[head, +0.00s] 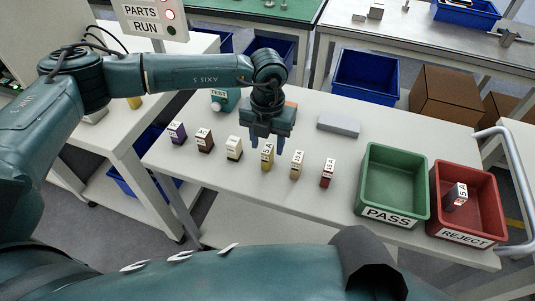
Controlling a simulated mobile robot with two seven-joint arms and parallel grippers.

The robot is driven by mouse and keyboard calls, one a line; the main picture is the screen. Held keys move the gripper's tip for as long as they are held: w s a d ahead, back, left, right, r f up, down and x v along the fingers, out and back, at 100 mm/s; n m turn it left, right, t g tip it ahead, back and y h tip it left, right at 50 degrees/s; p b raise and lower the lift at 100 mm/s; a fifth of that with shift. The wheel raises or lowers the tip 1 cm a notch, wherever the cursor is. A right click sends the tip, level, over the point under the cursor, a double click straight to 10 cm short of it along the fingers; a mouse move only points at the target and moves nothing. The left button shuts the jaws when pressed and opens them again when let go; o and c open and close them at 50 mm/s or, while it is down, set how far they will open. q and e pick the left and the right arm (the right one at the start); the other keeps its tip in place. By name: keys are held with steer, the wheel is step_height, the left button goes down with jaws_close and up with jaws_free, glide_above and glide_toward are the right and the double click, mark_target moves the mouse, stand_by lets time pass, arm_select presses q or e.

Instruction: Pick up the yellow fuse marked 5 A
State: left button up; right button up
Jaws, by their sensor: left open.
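The yellow fuse (266,161) stands upright on the pale cart top, in the middle of a row of small fuses. Its white top carries a small label that seems to read 5 A. My left gripper (266,144) points down from above, open, with its fingertips to either side of the fuse's upper end. I cannot tell how far down along the fuse the fingers reach. The fuse looks free of the jaws. My right gripper is out of view.
Purple (177,133), brown (205,141) and black-and-white (234,149) fuses stand left; tan (297,166) and red (327,174) ones right. A grey block (339,126) lies behind. Green PASS bin (371,158) and red REJECT bin (493,219), holding a fuse (454,199), stand right.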

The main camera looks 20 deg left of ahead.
arm_select(q)
steer(key=shift+f, duration=1.35)
steer(key=shift+c, duration=0.5)
jaws_close()
